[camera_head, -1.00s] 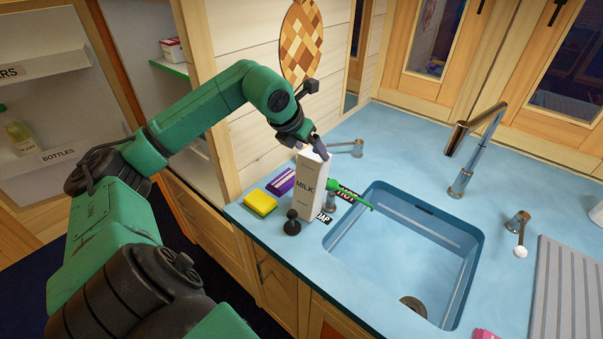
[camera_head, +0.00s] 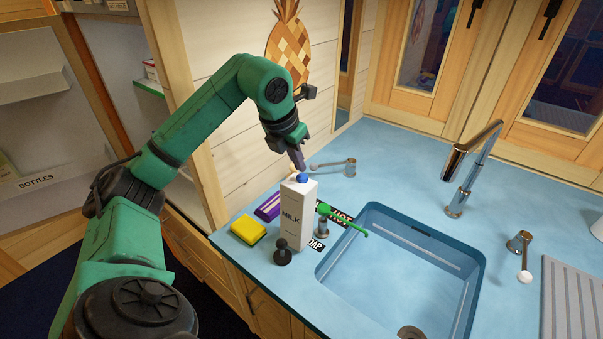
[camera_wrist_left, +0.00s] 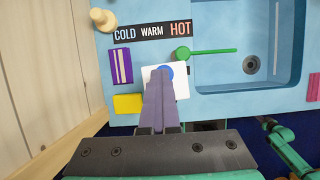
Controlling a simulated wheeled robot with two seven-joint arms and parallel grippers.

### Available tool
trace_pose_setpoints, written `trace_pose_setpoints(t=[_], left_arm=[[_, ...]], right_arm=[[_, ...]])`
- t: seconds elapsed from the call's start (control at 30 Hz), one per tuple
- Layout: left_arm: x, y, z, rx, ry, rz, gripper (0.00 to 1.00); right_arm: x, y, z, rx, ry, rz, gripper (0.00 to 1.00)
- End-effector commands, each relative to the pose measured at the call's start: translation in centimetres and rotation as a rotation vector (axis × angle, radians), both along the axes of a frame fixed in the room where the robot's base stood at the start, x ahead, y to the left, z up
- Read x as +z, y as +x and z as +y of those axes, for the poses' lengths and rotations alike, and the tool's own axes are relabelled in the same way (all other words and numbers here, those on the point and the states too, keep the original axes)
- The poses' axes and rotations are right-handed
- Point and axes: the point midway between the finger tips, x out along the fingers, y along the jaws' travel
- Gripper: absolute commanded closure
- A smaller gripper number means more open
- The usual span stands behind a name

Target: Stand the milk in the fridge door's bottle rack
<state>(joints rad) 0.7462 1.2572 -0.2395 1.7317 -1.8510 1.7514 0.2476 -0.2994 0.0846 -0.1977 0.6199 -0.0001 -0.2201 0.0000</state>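The white milk carton (camera_head: 294,222) stands upright on the blue counter at the sink's left edge, its blue cap showing. It also shows from above in the left wrist view (camera_wrist_left: 181,82). My left gripper (camera_head: 300,167) is just above the cap, fingers pointing down. In the left wrist view its fingers (camera_wrist_left: 160,74) lie together with nothing between them, and the cap shows at their tips. The bottle rack (camera_head: 38,182), labelled BOTTLES, is at the far left, partly cut off by the picture edge.
A yellow sponge (camera_head: 248,230), a purple box (camera_head: 268,207) and a black knob (camera_head: 282,252) are close around the carton. A green-handled soap tap (camera_head: 340,220) stands at its right, by the sink (camera_head: 400,265). A wooden wall (camera_head: 235,120) rises behind.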

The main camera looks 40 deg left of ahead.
Motion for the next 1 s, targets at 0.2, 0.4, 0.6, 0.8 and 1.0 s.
trace_pose_setpoints(t=[0.2, 0.4, 0.6, 0.8, 1.0], left_arm=[[5.3, 0.1, -0.1, -0.002, -0.003, -0.011, 1.0], [8.5, 0.1, -0.1, -0.003, -0.002, -0.006, 1.0], [9.4, 0.1, 0.0, -0.001, 0.0, -0.005, 1.0], [9.4, 0.1, 0.0, -0.001, 0.0, -0.007, 0.91], [9.4, 0.1, 0.0, -0.002, -0.001, -0.008, 0.2]], right_arm=[[1.2, 0.2, 1.1, -0.001, 0.014, -0.003, 1.0], [1.8, -0.3, 0.5, 0.0, 0.006, 0.004, 1.0], [1.9, -0.2, 0.3, 0.001, 0.004, 0.003, 1.0], [1.9, -0.1, 0.3, 0.001, 0.004, 0.001, 1.0], [1.9, -0.1, 0.3, 0.001, 0.004, 0.001, 1.0]])
